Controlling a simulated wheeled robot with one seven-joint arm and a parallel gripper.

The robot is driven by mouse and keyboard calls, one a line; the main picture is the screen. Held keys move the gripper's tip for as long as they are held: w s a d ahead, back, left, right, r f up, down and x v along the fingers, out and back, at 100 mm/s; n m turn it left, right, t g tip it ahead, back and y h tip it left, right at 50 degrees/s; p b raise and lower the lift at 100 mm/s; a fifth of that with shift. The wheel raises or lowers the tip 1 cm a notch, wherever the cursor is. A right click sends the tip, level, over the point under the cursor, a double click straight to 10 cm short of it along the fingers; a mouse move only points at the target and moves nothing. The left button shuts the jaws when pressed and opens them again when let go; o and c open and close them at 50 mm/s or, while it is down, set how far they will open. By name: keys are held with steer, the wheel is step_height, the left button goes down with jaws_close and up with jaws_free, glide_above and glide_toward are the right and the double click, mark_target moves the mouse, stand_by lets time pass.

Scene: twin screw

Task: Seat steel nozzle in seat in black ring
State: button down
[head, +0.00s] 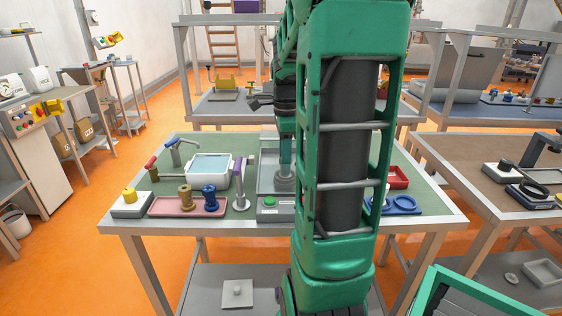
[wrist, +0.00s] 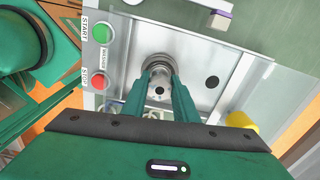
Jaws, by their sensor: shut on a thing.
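My gripper (wrist: 160,76) is shut on a steel nozzle (wrist: 160,92), a small round metal part between the two green fingers in the wrist view. A wider ribbed steel collar (wrist: 158,60) shows just beyond the fingertips. I cannot tell whether it is part of the nozzle or of the grey machine (wrist: 205,55) behind it. In the head view my arm hides most of the gripper. A black ring (head: 527,195) lies on the brown table at the right, well away from my gripper.
The grey machine has a green start button (wrist: 102,33) and a red stop button (wrist: 98,80). On the green table (head: 415,220) stand a water tub (head: 208,172), a pink tray (head: 168,207) with spools, and a blue ring fixture (head: 403,204). A yellow knob (wrist: 241,121) shows in the wrist view.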

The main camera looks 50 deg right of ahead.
stand_by(0.3)
steer(key=c, duration=0.8)
jaws_free()
steer(key=shift+o, duration=0.2)
steer(key=shift+r, duration=0.1)
steer(key=shift+r, duration=3.4)
